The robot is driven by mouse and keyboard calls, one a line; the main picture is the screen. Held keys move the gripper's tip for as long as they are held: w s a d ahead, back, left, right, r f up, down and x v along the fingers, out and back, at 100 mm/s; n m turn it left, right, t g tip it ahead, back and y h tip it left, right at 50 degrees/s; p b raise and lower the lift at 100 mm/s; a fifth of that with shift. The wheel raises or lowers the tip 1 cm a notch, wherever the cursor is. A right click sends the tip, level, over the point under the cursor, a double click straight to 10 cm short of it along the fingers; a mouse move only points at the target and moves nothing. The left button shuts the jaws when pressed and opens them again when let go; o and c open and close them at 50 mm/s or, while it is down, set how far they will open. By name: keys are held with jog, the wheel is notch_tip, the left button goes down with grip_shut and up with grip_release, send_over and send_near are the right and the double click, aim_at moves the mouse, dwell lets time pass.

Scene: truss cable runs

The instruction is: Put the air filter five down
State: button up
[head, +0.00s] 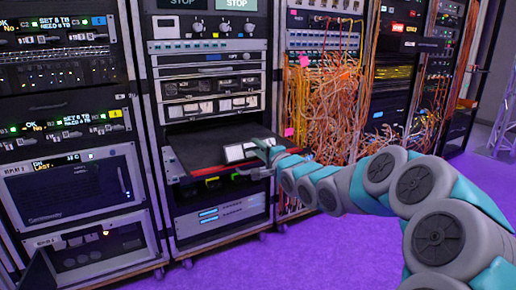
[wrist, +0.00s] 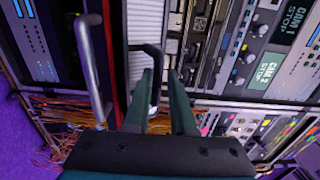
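A pale, flat filter with a dark frame (head: 236,152) lies on or just above a dark pull-out tray (head: 196,150) with a red front edge, in the middle rack. In the wrist view a pale ribbed panel (wrist: 142,66) looks like the same filter, with a dark bar handle (wrist: 144,48) in front of it. My gripper (head: 264,149) reaches in from the right, at the filter's right side. In the wrist view my gripper's two green fingers (wrist: 160,74) stand apart on either side of the handle, with a gap visible at the right finger. Any contact is unclear.
Rack units sit closely above (head: 207,84) and below (head: 222,210) the tray. Tangled orange cables (head: 325,105) hang in the rack to the right, beside my arm. A left rack (head: 75,130) stands close by. The purple floor (head: 330,250) in front is clear.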

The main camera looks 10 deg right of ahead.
jog(key=shift+o, duration=1.4)
jog(key=v, duration=1.2)
jog(key=shift+b, duration=0.45)
